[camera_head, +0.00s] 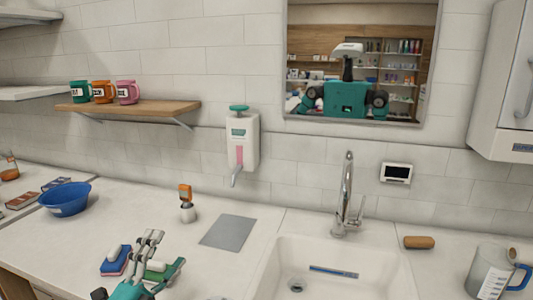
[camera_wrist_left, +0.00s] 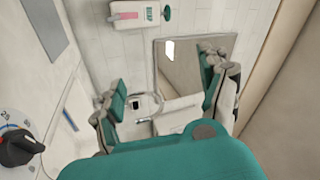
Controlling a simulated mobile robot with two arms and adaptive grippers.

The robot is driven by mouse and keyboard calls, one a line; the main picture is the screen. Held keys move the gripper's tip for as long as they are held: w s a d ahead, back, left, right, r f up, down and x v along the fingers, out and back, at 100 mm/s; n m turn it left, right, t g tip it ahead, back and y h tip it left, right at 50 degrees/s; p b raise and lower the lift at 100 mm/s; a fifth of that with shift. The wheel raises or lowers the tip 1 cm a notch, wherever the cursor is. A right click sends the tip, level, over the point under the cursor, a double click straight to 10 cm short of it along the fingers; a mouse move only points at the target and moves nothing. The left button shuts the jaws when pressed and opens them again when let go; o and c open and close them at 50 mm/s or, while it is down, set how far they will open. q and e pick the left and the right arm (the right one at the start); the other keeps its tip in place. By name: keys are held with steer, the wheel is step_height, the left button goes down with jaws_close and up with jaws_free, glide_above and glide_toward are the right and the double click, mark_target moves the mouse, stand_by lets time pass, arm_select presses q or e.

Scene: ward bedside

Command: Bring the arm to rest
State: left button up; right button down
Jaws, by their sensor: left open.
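My left gripper (camera_head: 162,254) is in the lower left of the head view, over the front of the white counter. Its fingers are spread apart and nothing shows between them. In the left wrist view the teal and grey fingers (camera_wrist_left: 163,80) also stand wide apart, with the mirror and tap far beyond them. A whitish piece (camera_head: 155,266) is partly hidden behind the fingers. My right gripper is not in view.
The sink (camera_head: 335,278) with its tap (camera_head: 345,200) lies right of the gripper. A jug (camera_head: 490,275) stands far right. A black dial (camera_wrist_left: 18,147) shows low left.

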arm_select(q)
steer(key=s+a+f+n+g+y, duration=0.3)
steer(key=s+f+n+g+y, duration=0.15)
steer(key=f+n, duration=0.4)
steer(key=s+a+f+n+g+y, duration=0.35)
steer(key=s+f+n+y, duration=0.2)
steer(key=f, duration=0.55)
steer(key=s+d+f+n+g+h, duration=0.1)
steer(key=s+d+f+n+g, duration=0.15)
steer(key=s+f+g, duration=0.45)
steer(key=s+d+f+n+g+h, duration=0.1)
steer(key=s+d+f+g+h, duration=0.2)
steer(key=s, duration=0.9)
step_height(320, 180, down, 26)
steer(key=d+y, duration=0.1)
steer(key=s+a+f+g, duration=0.1)
steer(key=s+a+f, duration=0.1)
steer(key=s+f, duration=1.3)
steer(key=shift+s+a+f+m+y, duration=0.3)
steer(key=shift+s+a+f+m, duration=0.15)
steer(key=shift+s, duration=0.1)
